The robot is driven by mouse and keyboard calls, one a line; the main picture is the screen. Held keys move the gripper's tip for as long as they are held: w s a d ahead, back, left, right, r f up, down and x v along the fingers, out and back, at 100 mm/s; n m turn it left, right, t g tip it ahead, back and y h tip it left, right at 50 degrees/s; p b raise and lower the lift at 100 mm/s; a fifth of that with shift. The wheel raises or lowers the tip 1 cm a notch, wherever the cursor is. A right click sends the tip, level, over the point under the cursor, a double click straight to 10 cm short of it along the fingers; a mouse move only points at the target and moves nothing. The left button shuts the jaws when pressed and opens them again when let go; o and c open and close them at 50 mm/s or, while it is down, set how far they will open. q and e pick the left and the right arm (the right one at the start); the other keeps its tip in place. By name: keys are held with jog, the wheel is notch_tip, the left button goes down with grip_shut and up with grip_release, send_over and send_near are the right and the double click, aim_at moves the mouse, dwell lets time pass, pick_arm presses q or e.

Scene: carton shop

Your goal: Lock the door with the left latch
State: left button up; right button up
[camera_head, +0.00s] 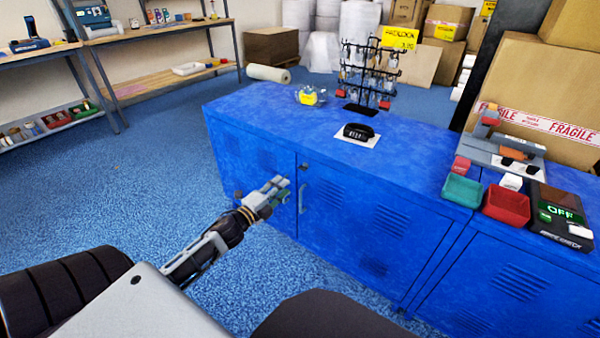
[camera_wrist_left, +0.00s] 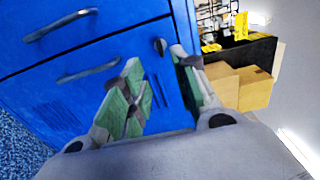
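The blue cabinet (camera_head: 370,215) has louvred doors facing me. A small dark round latch knob (camera_head: 304,166) sits near the top of the door seam, above a grey bar handle (camera_head: 302,197). In the left wrist view the knob (camera_wrist_left: 160,45) is close to the tip of one finger; I cannot tell whether they touch. That view shows two bar handles, one (camera_wrist_left: 60,25) and another (camera_wrist_left: 88,70), either side of the seam. My left gripper (camera_head: 282,190) is open and empty in front of the doors, its green-padded fingers (camera_wrist_left: 155,70) apart. My right gripper is out of view.
On the cabinet top stand a wire rack (camera_head: 368,75), a yellow tape dispenser (camera_head: 310,96) and a black item on white paper (camera_head: 358,132). Bins and a scale (camera_head: 560,205) stand at the right. Shelves (camera_head: 150,35) are at the back left. The blue floor left of the cabinet is clear.

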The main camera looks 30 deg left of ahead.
aim_at(301, 169)
pick_arm(q)
jog(key=w+b, duration=0.1)
jog(key=w, duration=0.2)
jog(key=w+b, duration=0.1)
jog(key=w, duration=0.3)
jog(key=w+b, duration=0.1)
jog(key=w, duration=0.3)
jog(key=shift+w+d, duration=0.2)
jog(key=shift+d, duration=0.2)
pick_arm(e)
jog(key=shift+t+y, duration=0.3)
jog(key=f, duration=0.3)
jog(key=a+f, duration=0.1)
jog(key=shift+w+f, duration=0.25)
pick_arm(q)
grip_shut()
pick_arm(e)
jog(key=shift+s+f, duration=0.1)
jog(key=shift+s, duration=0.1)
